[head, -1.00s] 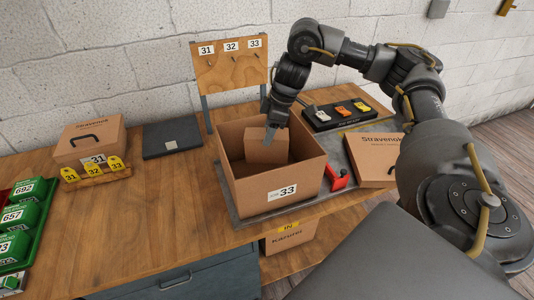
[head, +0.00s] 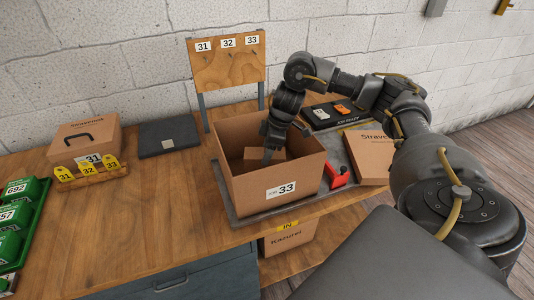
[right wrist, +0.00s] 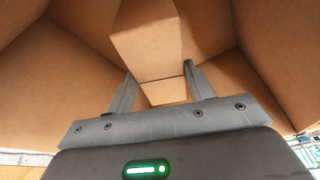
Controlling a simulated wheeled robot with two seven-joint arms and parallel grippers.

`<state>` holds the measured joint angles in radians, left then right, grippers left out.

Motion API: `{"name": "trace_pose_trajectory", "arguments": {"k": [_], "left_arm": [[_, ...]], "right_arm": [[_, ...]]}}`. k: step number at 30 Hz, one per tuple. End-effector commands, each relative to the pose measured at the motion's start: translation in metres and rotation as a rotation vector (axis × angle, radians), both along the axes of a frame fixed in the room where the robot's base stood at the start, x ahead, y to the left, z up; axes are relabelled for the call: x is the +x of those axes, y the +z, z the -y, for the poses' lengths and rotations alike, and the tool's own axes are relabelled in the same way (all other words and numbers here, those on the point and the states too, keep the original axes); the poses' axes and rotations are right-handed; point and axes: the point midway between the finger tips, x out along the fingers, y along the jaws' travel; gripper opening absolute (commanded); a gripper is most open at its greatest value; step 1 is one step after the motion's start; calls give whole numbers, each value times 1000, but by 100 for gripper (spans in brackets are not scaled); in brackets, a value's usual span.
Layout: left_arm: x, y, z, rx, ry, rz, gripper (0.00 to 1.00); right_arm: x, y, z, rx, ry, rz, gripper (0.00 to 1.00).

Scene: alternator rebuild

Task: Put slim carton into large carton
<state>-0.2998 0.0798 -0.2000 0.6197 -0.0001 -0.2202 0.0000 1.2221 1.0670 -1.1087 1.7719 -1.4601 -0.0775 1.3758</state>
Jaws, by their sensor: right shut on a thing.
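The large carton (head: 268,188) is an open brown box with a "33" label, upright on a grey mat on the bench. The slim carton (head: 252,155), plain brown, is inside it, with only its upper part showing above the front wall. My right gripper (head: 268,155) reaches down into the large carton and is shut on the slim carton. In the right wrist view the slim carton (right wrist: 150,40) lies between the fingers (right wrist: 162,88), with the large carton's walls around it. Whether the slim carton touches the floor is hidden. My left gripper is not in view.
A red tool (head: 338,175) and a flat Stravenok carton (head: 371,155) lie right of the large carton. A number board (head: 228,60) stands behind it. A handled carton (head: 85,138), a dark flat case (head: 168,137) and green trays (head: 30,235) are left. The front-left bench is clear.

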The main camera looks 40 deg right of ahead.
Motion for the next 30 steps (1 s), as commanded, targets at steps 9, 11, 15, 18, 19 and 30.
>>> {"name": "trace_pose_trajectory", "arguments": {"k": [9, 11, 15, 18, 19, 30], "left_arm": [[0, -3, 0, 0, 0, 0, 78], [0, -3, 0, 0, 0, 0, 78], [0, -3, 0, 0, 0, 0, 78], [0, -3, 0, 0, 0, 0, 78], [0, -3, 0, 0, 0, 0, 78], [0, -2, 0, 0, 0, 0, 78]], "right_arm": [[1, -13, 0, 1, 0, 2, 19], [1, -13, 0, 1, 0, 2, 19], [0, -15, 0, 1, 0, 1, 56], [0, -15, 0, 1, 0, 1, 69], [0, -15, 0, 1, 0, 1, 73], [0, -9, 1, -1, -1, 2, 74]]}}
